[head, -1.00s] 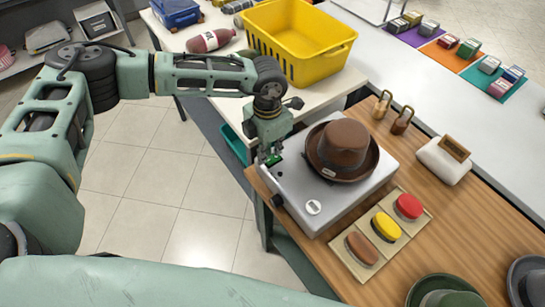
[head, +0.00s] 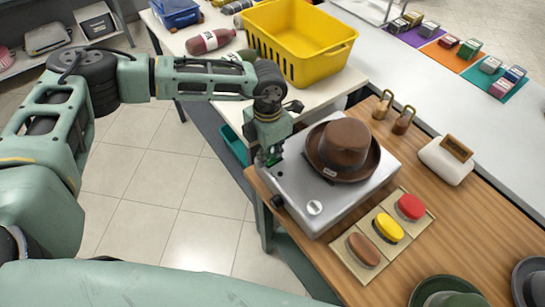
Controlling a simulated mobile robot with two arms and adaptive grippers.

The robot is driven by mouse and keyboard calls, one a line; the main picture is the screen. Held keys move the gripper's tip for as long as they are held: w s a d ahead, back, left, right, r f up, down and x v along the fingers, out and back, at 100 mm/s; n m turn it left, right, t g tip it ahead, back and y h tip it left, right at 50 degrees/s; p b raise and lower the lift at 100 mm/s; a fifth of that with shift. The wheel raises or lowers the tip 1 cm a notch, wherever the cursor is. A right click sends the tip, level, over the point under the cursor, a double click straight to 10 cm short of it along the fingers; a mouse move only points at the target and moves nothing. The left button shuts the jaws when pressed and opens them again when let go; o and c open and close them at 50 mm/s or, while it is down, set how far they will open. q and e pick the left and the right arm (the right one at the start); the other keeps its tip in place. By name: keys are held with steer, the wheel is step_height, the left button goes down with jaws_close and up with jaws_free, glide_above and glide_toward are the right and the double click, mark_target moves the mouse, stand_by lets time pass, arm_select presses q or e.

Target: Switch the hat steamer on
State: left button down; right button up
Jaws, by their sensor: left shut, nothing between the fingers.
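The hat steamer (head: 345,205) is a flat silver box at the left end of the wooden counter, with a brown hat (head: 345,140) resting on its top. A round white emblem or dial (head: 314,208) is on its near part, and a black knob (head: 277,201) sticks out of its near left side. My left gripper (head: 270,160) points down at the steamer's far left corner, fingers together and empty. A small green part shows beside the fingertips; whether they touch it I cannot tell. The switch's position is not readable. My right gripper is out of view.
Two brass-handled tools (head: 403,121) and a white block with a sign (head: 446,160) stand behind. A yellow basket (head: 300,45) is on the white table. Green and grey hats sit at lower right.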

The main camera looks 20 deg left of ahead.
arm_select(q)
steer(key=shift+s+f, duration=0.1)
steer(key=shift+f, duration=0.1)
steer(key=shift+r, duration=0.15)
steer(key=shift+r+p, duration=0.35)
steer(key=shift+r, duration=0.2)
steer(key=shift+r+p, duration=1.3)
steer(key=shift+r, duration=1.55)
